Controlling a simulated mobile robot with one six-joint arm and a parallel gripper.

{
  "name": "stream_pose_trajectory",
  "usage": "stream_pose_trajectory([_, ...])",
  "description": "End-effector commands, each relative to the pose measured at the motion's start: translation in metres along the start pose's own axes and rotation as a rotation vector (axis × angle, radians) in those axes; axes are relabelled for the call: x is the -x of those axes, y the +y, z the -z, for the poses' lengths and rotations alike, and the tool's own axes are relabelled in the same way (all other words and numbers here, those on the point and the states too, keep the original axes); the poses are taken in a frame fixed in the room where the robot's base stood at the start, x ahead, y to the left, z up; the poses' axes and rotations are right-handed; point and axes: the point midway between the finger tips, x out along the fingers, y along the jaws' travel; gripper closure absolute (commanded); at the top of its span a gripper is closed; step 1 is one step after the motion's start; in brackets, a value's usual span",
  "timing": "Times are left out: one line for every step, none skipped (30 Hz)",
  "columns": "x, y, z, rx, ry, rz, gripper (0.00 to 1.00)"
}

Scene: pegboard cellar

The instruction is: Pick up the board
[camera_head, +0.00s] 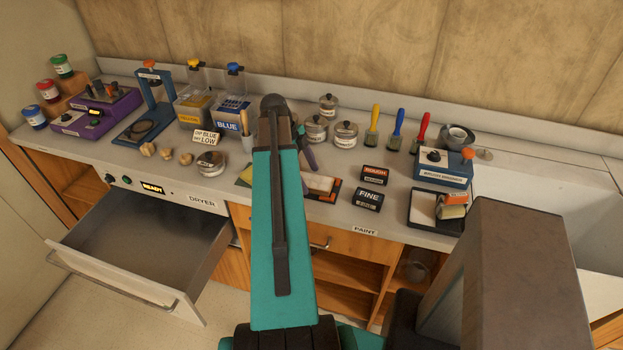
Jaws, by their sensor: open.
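A flat dark-edged board (323,193) with pale and brown patches lies on the counter near its front edge, just right of my teal arm. The arm covers its left part. My gripper (308,160) is mostly hidden behind the arm's end. Only a dark piece of it shows, pointing down toward the counter above the far side of the board. The fingertips and any gap to the board cannot be made out.
Black blocks marked ROUGH (375,175) and FINE (368,200) stand right of the board. Lidded metal pots (345,135) are behind it. A blue bin (230,115) stands to the left. An open dryer drawer (150,250) juts out at the front left.

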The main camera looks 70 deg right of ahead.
Motion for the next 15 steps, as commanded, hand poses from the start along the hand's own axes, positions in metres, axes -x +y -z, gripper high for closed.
stream_pose_trajectory([-0.003,0.0008,0.0005,0.0,0.001,-0.002,0.23])
stream_pose_trajectory([-0.0048,0.0008,0.0004,0.0,0.001,-0.002,0.23])
stream_pose_trajectory([-0.0066,0.0008,0.0003,0.0,0.001,-0.002,0.23])
stream_pose_trajectory([-0.0076,0.0008,0.0002,0.0,0.0,-0.002,0.23])
stream_pose_trajectory([-0.0083,0.0007,0.0,0.0,0.0,-0.001,0.23])
stream_pose_trajectory([-0.009,0.0006,-0.0001,0.0,0.0,-0.001,0.23])
stream_pose_trajectory([-0.0093,0.0005,-0.0002,0.001,0.0,0.0,0.23])
stream_pose_trajectory([-0.0094,0.0005,-0.0003,0.001,0.0,0.0,0.23])
stream_pose_trajectory([-0.0095,0.0004,-0.0004,0.001,0.0,0.0,0.23])
stream_pose_trajectory([-0.0094,0.0004,-0.0005,0.001,0.0,0.0,0.23])
stream_pose_trajectory([-0.0094,0.0004,-0.0005,0.001,0.0,0.0,0.23])
stream_pose_trajectory([-0.0094,0.0004,-0.0006,0.001,0.0,0.0,0.23])
stream_pose_trajectory([-0.0093,0.0004,-0.0006,0.001,0.0,0.0,0.23])
stream_pose_trajectory([-0.0093,0.0004,-0.0006,0.001,0.0,0.0,0.23])
stream_pose_trajectory([-0.0093,0.0005,-0.0007,0.001,0.0,0.0,0.23])
